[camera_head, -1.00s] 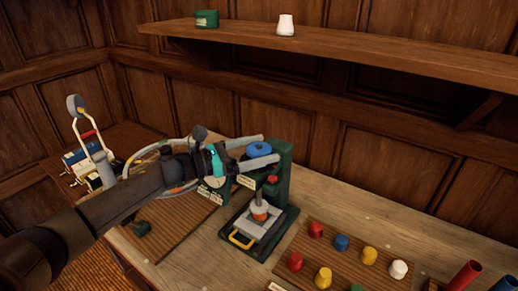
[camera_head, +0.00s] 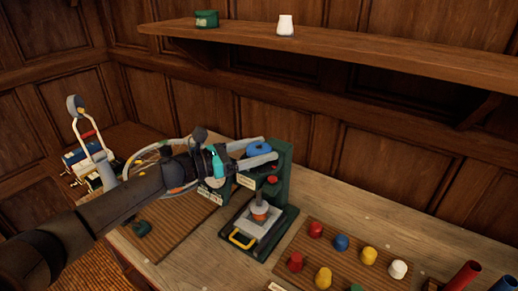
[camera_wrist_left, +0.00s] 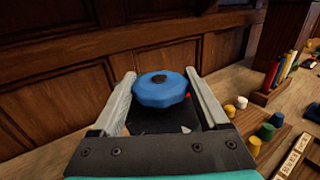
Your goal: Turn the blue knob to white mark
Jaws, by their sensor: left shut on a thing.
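The blue knob (camera_head: 259,146) sits on top of a green press stand (camera_head: 285,165). In the left wrist view the knob (camera_wrist_left: 160,91) is a faceted blue disc with a dark centre, between the two grey fingers. My left gripper (camera_head: 266,150) is shut on the knob, one finger on each side. The left gripper also shows in the wrist view (camera_wrist_left: 163,88). I cannot make out a white mark on or beside the knob. My right gripper is not in view.
A board of coloured pegs (camera_head: 323,258) lies to the right. A shelf (camera_head: 350,53) runs along the wall behind.

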